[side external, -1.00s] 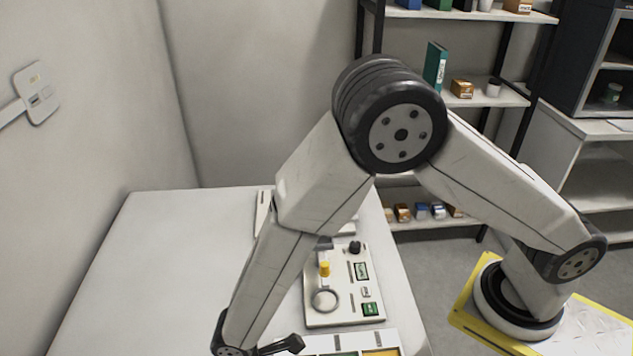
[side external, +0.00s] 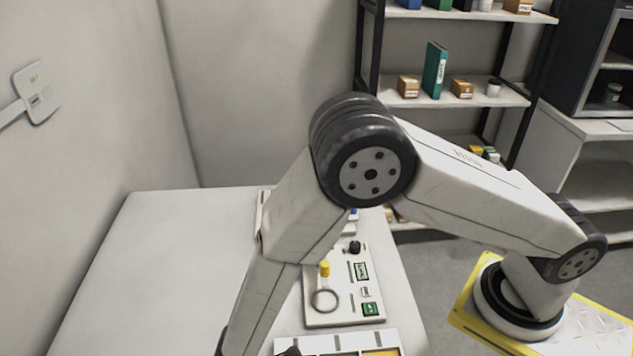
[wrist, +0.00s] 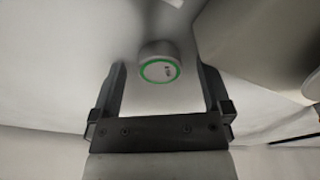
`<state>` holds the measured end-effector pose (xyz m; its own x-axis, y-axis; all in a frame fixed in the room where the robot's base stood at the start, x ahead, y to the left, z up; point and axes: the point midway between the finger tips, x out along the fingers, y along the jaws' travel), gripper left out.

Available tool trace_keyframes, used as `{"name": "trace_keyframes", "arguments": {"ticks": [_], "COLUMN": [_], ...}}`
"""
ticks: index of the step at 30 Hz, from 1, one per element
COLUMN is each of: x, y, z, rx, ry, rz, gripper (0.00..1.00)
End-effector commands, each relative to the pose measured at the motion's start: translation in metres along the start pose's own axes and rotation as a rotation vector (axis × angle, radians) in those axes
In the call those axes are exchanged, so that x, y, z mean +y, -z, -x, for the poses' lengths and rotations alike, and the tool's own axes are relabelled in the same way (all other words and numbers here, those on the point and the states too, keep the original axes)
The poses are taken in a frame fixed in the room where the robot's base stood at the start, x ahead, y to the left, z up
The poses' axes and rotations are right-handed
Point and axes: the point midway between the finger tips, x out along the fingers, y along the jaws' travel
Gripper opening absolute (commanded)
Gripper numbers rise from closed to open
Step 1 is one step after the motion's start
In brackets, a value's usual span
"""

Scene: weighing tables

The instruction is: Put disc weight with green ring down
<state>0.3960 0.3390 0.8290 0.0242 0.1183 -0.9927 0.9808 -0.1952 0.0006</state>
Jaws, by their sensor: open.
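The disc weight with the green ring (wrist: 160,67) shows in the wrist view. It is a pale round disc with a bright green ring around a white face with a small dark mark. It lies between the tips of my gripper (wrist: 159,72), against a pale surface. The gripper is open, with a gap between the disc and each finger. I cannot tell whether the disc fully rests on the surface.
A white table (side external: 150,270) has wide clear room on the left. An instrument panel (side external: 340,318) with a yellow knob, a ring and green displays stands to the right of my arm. A compartmented tray (side external: 310,345) is at the bottom edge. Shelves (side external: 520,97) stand behind.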

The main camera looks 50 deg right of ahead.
Motion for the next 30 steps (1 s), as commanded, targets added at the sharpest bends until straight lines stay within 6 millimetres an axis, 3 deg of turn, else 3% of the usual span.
{"name": "trace_keyframes", "arguments": {"ticks": [1, 9, 10, 23, 30], "x": [0.000, 0.000, 0.000, 0.000, 0.001], "y": [0.000, 0.000, 0.000, 0.001, 0.003], "z": [0.000, 0.000, 0.000, 0.004, 0.019], "rx": [0.000, 0.000, 0.000, 0.002, 0.003], "ry": [0.000, 0.000, 0.000, -0.001, -0.001], "rz": [0.000, 0.000, 0.000, 0.000, 0.002], "gripper": [0.89, 0.04, 0.00, 0.00, 0.00]}}
